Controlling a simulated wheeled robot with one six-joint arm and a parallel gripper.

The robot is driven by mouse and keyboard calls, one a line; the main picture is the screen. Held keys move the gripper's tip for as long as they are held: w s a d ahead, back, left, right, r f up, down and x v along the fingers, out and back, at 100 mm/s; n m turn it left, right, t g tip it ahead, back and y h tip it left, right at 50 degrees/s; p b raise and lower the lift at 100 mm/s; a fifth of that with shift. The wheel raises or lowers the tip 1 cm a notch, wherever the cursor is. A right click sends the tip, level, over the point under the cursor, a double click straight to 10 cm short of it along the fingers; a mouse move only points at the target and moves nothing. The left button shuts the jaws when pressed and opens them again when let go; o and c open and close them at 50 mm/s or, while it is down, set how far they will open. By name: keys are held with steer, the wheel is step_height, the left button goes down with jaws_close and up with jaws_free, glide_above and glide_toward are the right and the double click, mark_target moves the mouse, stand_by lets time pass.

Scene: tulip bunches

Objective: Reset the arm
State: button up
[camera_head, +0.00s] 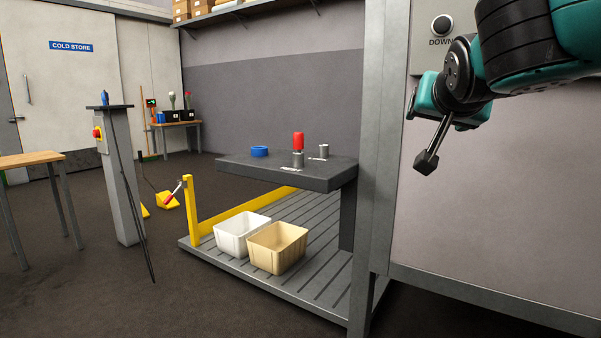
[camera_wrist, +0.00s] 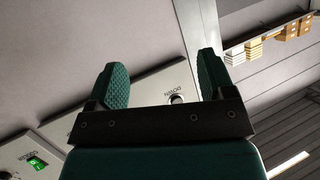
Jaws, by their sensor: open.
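My gripper (camera_wrist: 160,85) shows in the wrist view with its two green textured fingers spread wide apart and nothing between them. Beyond the fingers is a grey wall panel with a round dark button (camera_wrist: 176,99). In the head view my teal and black arm comes in from the upper right. My gripper (camera_head: 427,162) hangs there in front of the grey wall, beside the panel with the button marked DOWN (camera_head: 442,25). The fingers are seen nearly edge-on in that view.
A grey post (camera_head: 378,150) stands left of the arm. White (camera_head: 237,242) and tan (camera_head: 277,262) bins stand on a slatted platform. A lit green switch (camera_wrist: 36,162) shows in the wrist view.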

steer(key=s+a+f+n+g+y+p, duration=0.1)
steer(key=s+a+f+n+g+y, duration=0.25)
steer(key=s+f, duration=0.35)
steer(key=s+a+f+n+g+y+p, duration=0.1)
steer(key=s+a+f+n+g+y, duration=0.1)
steer(key=s+f+n+g, duration=0.35)
steer(key=s+a+f+n+g+y+p, duration=0.1)
steer(key=s+f+g, duration=0.15)
steer(key=s, duration=0.55)
steer(key=s+a+f+n+g+y+p, duration=0.1)
steer(key=s+f+g, duration=0.15)
steer(key=s, duration=0.45)
step_height(320, 180, up, 37)
steer(key=s+p, duration=0.1)
steer(key=p, duration=3.6)
steer(key=shift+s+a+f+n, duration=0.15)
steer(key=shift+a+n, duration=0.2)
steer(key=shift+n, duration=0.05)
